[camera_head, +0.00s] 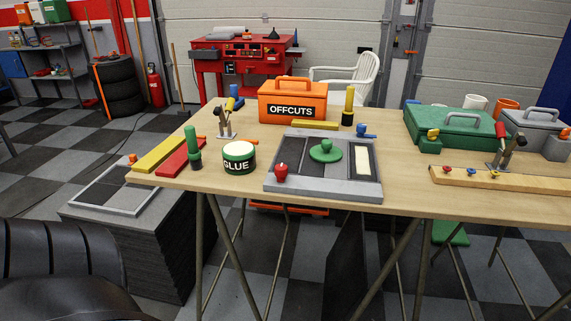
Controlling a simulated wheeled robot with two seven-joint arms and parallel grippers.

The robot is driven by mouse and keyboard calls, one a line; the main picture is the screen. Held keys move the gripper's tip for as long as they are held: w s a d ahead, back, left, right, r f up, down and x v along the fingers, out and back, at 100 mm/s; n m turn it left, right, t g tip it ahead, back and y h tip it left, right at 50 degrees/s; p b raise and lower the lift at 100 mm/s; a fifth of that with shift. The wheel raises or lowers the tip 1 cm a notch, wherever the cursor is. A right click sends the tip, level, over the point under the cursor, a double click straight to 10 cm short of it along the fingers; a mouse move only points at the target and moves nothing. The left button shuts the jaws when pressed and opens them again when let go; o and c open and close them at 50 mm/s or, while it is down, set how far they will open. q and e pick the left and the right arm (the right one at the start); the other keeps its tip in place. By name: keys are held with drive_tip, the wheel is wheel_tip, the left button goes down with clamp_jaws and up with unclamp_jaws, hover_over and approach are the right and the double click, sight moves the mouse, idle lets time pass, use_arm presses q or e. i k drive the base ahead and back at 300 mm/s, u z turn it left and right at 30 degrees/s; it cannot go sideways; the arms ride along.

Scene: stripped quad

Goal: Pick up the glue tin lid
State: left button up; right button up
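A round green lid with a knob (325,151) lies on the grey board (281,187) at the middle of the workbench. Neither of my grippers shows in the head view.
The board also carries a red knob (281,170) and a pale block (362,161). An orange OFFCUTS box (292,103) stands behind. A green-handled upright tool (192,146) stands left of the tin. Green toolbox (450,125) at right. Bare wood (400,180) lies right of the board.

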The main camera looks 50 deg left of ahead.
sight(325, 152)
drive_tip(key=k, duration=0.4)
drive_tip(key=u, duration=1.35)
